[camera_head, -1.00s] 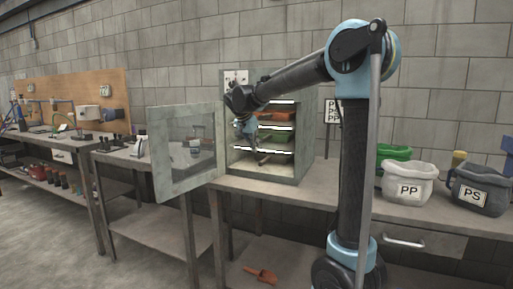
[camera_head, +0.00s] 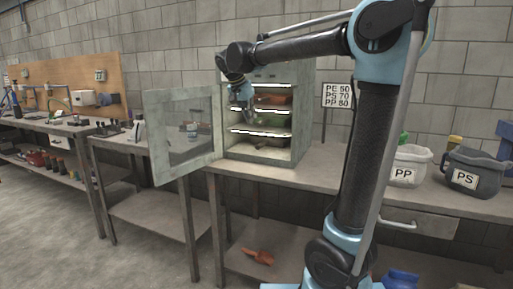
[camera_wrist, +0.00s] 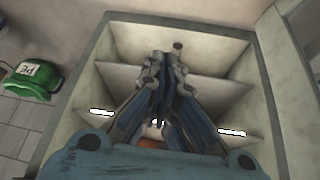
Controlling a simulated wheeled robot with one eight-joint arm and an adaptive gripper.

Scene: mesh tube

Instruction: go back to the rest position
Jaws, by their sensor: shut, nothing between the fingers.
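My gripper (camera_head: 245,115) is at the open front of the shelved cabinet (camera_head: 300,135), pointing down. In the wrist view my gripper (camera_wrist: 165,62) has its fingers together, with nothing seen between them. The cabinet's pale walls and shelves (camera_wrist: 215,62) lie behind the fingers. An orange thing (camera_wrist: 152,144) shows partly between the finger bases. My arm is raised and bent, reaching left from its column.
The cabinet's glass door (camera_head: 160,165) stands open to the left. A PP bag (camera_head: 409,167) and a PS bag (camera_head: 473,172) stand on the bench at right. A sign (camera_head: 338,95) stands behind. An orange scoop (camera_head: 258,257) lies on the low shelf.

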